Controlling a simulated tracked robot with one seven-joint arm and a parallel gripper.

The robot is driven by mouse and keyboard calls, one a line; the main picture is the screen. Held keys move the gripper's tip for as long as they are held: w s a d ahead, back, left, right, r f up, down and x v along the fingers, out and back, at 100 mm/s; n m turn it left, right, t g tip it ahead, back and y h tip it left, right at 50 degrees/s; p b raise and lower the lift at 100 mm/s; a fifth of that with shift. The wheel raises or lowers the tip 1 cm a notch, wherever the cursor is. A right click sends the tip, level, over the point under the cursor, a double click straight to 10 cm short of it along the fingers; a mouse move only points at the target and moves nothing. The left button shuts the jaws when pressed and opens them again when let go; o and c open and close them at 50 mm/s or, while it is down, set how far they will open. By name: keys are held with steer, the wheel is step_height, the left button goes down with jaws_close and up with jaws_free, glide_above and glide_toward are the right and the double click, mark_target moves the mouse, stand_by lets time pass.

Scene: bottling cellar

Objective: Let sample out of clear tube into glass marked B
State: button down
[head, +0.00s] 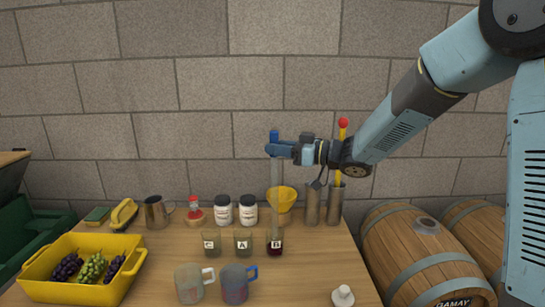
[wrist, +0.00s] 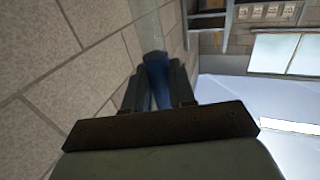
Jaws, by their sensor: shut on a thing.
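My gripper (head: 279,148) is shut on the blue top (head: 274,136) of the clear tube (head: 276,178), at the far side of the table. The blue part also shows between the fingers in the wrist view (wrist: 156,75). The tube hangs upright, and its lower end reaches down to the glass marked B (head: 275,242). Dark red liquid shows low in glass B. I cannot tell whether the tube's tip is inside the glass or just behind its rim. Glass C (head: 212,244) and glass A (head: 243,243) stand to the left of it and look empty.
A yellow funnel (head: 286,198) and two metal cylinders (head: 312,206) stand close behind and right of glass B. A yellow crate (head: 45,287) of grapes is at left. Barrels (head: 420,245) stand right.

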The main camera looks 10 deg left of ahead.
steer(key=shift+r, duration=4.6)
